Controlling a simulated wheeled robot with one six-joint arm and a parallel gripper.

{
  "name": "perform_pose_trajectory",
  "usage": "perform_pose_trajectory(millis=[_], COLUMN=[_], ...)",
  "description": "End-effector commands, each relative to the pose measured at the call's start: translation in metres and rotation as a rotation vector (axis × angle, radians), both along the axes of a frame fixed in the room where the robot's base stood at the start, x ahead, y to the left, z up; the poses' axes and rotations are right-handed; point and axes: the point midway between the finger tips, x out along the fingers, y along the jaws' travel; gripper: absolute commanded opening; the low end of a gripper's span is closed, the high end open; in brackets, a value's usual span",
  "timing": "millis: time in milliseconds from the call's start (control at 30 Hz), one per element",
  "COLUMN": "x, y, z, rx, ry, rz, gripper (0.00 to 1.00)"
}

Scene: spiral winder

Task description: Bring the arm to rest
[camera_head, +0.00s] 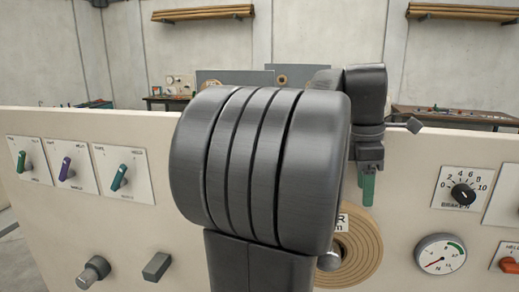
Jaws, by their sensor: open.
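My arm's thick dark grey link fills the middle of the view and hides much of the panel behind it. My gripper (368,168) hangs from the dark wrist to the right of that link, pointing down in front of the pale panel (420,170). It is open, and I see nothing held in it. A green piece (367,190) shows right at its lower end; I cannot tell whether it is part of the gripper or a handle behind it.
Three lever switches (65,168) are on the panel's left, with two dark knobs below. On the right are a dial (463,193), a gauge (440,254) and a red button (509,265). A tan roll (362,250) lies partly hidden below the gripper. Benches stand behind.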

Motion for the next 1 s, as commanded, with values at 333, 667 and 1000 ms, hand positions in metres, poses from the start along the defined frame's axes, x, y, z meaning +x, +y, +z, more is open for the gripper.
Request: perform_pose_trajectory(millis=[333,667,1000], x=[-0.003,-0.015,-0.019], y=[-0.008,-0.008,-0.007], z=[-0.070,-0.089,-0.088], rx=[0.002,0.000,0.000], ry=[0.005,0.000,0.001], rz=[-0.001,0.000,0.000], gripper=[0.59,0.59,0.59])
